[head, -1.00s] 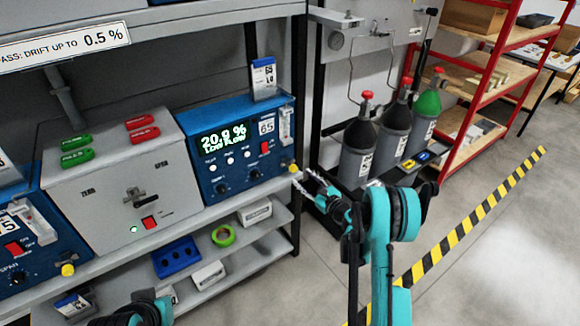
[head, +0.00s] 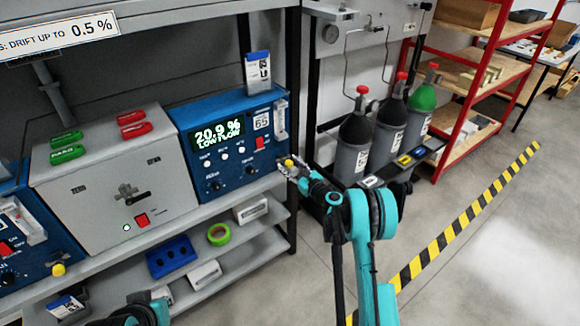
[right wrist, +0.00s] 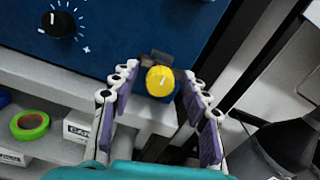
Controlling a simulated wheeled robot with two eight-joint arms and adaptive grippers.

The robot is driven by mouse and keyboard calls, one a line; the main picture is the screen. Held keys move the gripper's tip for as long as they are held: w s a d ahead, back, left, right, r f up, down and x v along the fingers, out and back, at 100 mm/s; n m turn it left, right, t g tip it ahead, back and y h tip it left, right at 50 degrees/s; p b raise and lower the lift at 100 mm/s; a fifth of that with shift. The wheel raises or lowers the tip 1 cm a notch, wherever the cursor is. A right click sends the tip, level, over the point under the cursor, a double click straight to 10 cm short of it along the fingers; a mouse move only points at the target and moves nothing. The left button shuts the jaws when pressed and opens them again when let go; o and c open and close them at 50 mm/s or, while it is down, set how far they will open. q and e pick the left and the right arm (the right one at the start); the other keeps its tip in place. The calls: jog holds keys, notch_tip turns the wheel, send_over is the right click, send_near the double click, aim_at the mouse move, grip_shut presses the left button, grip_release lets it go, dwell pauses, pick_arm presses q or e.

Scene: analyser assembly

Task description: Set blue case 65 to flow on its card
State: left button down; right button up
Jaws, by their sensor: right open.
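Blue case 65 (head: 181,139) stands on the shelf, its lit display (head: 217,133) reading "20.9 %" and "LOW FLOW". A clear flow tube (head: 281,118) is at its right front. A card (head: 258,72) with blue top stands upright on the case; its small print is hard to read. A yellow knob (head: 288,163) is at the lower right corner, also in the right wrist view (right wrist: 160,81). My right gripper (right wrist: 160,88) is open, its fingers on either side of the yellow knob; contact cannot be told. My left arm shows only in part at the bottom; its gripper is not visible.
A grey box (head: 95,180) with red and green tags on top stands left of case 65. Another blue case (head: 25,235) is at the far left. Gas cylinders (head: 353,145) stand right of the shelf post. A green tape roll (head: 220,234) lies on the lower shelf.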

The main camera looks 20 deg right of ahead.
grip_shut()
jog(key=shift+n, duration=0.4)
jog(key=n, duration=0.4)
jog(key=shift+n, duration=0.4)
jog(key=n, duration=1.3)
jog(key=shift+n, duration=0.3)
jog(key=n, duration=0.3)
jog(key=shift+n, duration=2.2)
